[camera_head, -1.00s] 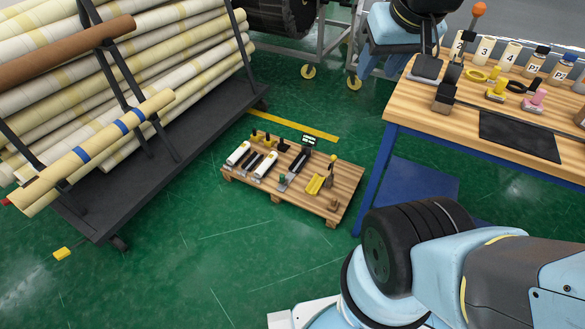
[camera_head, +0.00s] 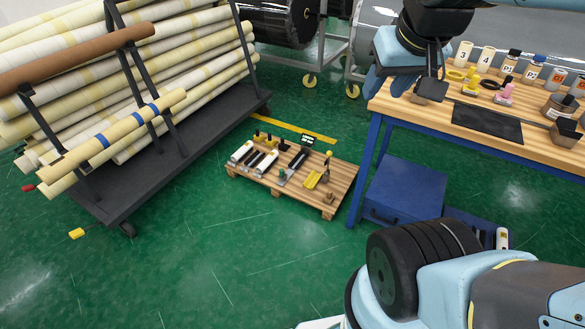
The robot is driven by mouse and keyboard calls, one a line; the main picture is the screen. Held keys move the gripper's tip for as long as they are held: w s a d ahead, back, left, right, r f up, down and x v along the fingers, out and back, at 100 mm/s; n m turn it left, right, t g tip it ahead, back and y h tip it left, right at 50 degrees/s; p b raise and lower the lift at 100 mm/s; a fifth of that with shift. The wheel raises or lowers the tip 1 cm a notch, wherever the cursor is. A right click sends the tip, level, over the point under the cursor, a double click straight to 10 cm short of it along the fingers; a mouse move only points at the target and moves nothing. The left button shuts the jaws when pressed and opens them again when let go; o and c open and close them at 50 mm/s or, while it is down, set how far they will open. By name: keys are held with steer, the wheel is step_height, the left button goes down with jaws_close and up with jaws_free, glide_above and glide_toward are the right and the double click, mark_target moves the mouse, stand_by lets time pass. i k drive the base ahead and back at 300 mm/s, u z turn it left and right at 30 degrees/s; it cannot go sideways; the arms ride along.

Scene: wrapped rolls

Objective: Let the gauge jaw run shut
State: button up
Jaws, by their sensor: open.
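A small device with a dark display, which looks like the gauge (camera_head: 308,140), stands at the back of the low wooden pallet (camera_head: 340,187) on the floor. A dark bar with a metal end (camera_head: 293,165) lies just in front of it. The gauge's jaw is too small to make out, so I cannot tell how wide it stands.
White rollers (camera_head: 266,162) and a yellow scoop-like piece (camera_head: 312,179) share the pallet. A rack of wrapped rolls (camera_head: 150,185) stands left. The workbench (camera_head: 400,104) holds several jars and a black mat (camera_head: 472,120); a blue case (camera_head: 405,190) lies below. Green floor is clear at front left.

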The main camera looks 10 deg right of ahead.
mark_target(283, 176)
steer(key=u, duration=0.25)
steer(key=i, duration=0.7)
steer(key=z, duration=0.2)
steer(key=k, duration=0.45)
steer(key=u, duration=0.45)
steer(key=i, duration=1.6)
steer(key=z, duration=0.6)
